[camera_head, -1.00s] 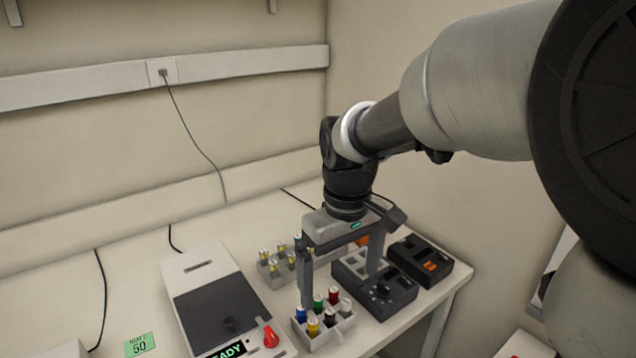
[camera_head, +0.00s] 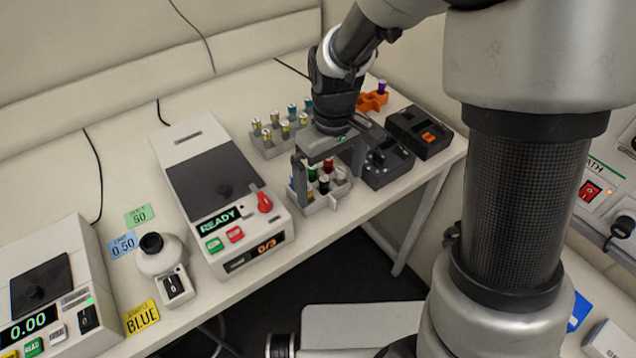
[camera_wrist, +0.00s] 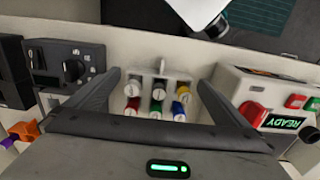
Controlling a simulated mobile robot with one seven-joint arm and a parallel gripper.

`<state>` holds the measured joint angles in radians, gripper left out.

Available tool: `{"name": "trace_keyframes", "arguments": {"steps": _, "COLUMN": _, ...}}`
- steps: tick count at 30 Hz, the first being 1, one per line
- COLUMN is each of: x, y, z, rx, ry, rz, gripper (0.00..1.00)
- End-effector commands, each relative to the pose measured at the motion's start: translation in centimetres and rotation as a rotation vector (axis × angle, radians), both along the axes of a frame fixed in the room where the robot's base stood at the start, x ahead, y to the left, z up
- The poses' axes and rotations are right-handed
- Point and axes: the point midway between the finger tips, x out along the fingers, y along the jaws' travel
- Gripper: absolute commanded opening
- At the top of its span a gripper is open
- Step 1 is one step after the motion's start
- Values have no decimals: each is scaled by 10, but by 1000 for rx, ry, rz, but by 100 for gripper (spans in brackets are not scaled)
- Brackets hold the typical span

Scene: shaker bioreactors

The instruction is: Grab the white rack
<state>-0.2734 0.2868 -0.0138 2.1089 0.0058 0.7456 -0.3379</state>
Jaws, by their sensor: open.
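The white rack (camera_head: 318,207) stands near the front edge of the bench and holds several tubes with coloured caps, among them red, green, blue and black. In the wrist view, the rack (camera_wrist: 146,82) lies between the two fingers. My gripper (camera_head: 328,178) is over the rack, pointing down, with one finger on each side. In the wrist view, my gripper (camera_wrist: 158,82) is open, with a gap visible between each finger and the rack. The gripper body hides part of the rack and tubes in the head view.
A second rack (camera_head: 262,147) with yellow- and teal-capped tubes stands behind. A READY device (camera_head: 215,180) is to the left. Dark devices (camera_head: 388,165) (camera_head: 420,130) and an orange holder (camera_head: 372,101) stand to the right. The bench's front edge is close.

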Motion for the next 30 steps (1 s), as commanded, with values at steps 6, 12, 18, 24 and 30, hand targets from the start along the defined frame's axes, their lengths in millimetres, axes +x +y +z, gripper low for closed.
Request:
{"name": "trace_keyframes", "arguments": {"steps": 6, "x": -5, "y": -2, "z": -25, "rx": -1, "ry": 5, "rz": 0, "gripper": 100}}
{"name": "trace_keyframes", "arguments": {"steps": 12, "x": -6, "y": -2, "z": -50, "rx": 0, "ry": 2, "rz": 1, "gripper": 100}}
{"name": "trace_keyframes", "arguments": {"steps": 18, "x": -6, "y": -2, "z": -53, "rx": -1, "ry": 1, "rz": 1, "gripper": 100}}
{"name": "trace_keyframes", "arguments": {"steps": 24, "x": -6, "y": -2, "z": -53, "rx": -1, "ry": 1, "rz": 1, "gripper": 81}}
{"name": "trace_keyframes", "arguments": {"steps": 30, "x": -5, "y": -2, "z": -52, "rx": 1, "ry": -1, "rz": 1, "gripper": 72}}
